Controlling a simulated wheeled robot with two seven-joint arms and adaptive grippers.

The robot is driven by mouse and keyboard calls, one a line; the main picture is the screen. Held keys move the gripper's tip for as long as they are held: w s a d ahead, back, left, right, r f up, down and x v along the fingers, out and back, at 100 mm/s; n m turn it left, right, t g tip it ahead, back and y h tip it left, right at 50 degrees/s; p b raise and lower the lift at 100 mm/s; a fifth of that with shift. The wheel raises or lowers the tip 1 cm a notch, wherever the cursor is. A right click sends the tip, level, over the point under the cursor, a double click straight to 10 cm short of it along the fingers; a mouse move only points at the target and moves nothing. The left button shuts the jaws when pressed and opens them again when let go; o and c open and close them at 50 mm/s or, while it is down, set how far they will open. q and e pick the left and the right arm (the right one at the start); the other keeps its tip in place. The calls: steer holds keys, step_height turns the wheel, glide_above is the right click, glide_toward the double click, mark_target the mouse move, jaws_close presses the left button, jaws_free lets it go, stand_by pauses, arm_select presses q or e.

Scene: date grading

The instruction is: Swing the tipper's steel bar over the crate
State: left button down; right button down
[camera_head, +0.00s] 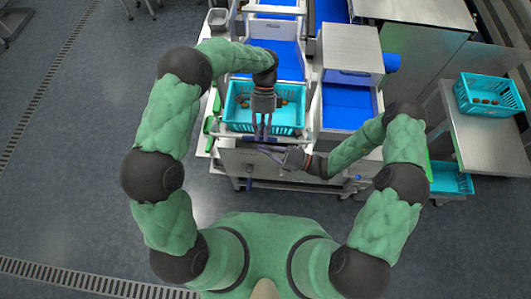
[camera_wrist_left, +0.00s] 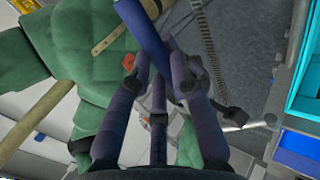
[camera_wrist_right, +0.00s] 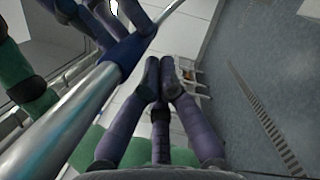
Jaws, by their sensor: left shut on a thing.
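The steel bar (camera_wrist_right: 62,122) runs across the right wrist view from lower left to upper right, with a blue sleeve (camera_wrist_right: 126,52) on it. The blue sleeve also shows in the left wrist view (camera_wrist_left: 142,30), between the fingers of my left gripper (camera_wrist_left: 162,68). My left gripper (camera_head: 262,134) is shut on the sleeve at the near side of the cyan crate (camera_head: 238,119). My right gripper (camera_head: 270,151) is just below it; its fingertips are together and empty, beside the sleeve in the right wrist view (camera_wrist_right: 160,64). The crate holds some brown dates, partly hidden by my left arm.
A blue-lined chute (camera_head: 288,60) lies behind the crate. A steel housing (camera_head: 352,45) with a blue bin (camera_head: 347,108) stands to its right. Another cyan crate (camera_head: 489,108) with dates sits on a steel table (camera_head: 475,150) at the right.

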arm_select(q)
steer(key=shift+w, duration=0.25)
steer(key=shift+s+f, duration=0.15)
stand_by(0.3)
steer(key=c, duration=1.1)
jaws_free()
